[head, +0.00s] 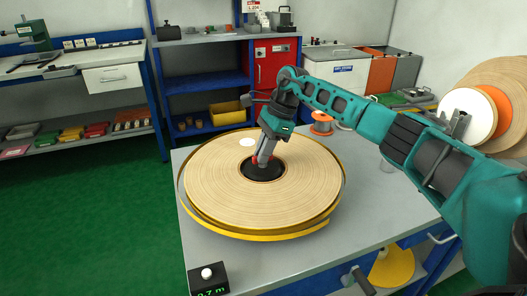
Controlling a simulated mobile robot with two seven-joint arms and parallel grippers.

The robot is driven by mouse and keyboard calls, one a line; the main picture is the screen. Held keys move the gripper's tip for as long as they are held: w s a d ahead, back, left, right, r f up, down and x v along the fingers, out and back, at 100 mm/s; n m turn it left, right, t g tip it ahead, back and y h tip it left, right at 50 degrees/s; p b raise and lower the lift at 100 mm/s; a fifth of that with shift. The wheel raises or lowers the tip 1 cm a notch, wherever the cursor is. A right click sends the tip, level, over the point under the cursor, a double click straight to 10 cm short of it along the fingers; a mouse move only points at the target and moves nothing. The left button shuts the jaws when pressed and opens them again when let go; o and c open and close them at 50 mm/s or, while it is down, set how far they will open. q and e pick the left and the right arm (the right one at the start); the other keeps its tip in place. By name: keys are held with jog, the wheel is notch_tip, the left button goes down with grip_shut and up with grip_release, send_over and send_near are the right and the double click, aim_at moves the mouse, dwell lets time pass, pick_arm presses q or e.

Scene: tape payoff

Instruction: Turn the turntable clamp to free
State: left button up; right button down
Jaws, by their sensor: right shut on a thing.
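The turntable (262,238) with its yellow rim lies on the grey table and carries a wide pale wound roll of tape (218,185). A black hub (262,174) sits in the roll's centre. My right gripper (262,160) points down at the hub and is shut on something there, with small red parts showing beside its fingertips. I take this to be the clamp, but the fingers mostly hide its shape and I cannot tell its setting. My left gripper is not in view.
A black box with a white knob and a green display (208,278) stands at the table's front left corner. An orange-ended spool (321,124) stands behind the roll. Large rolls (497,100) are at the right. The bare grey tabletop (375,205) is free right of the turntable.

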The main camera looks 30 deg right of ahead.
jog(key=c, duration=1.2)
grip_release()
jog(key=shift+o, duration=0.2)
jog(key=p+v, duration=0.1)
jog(key=v, duration=1.2)
jog(key=shift+p, duration=0.35)
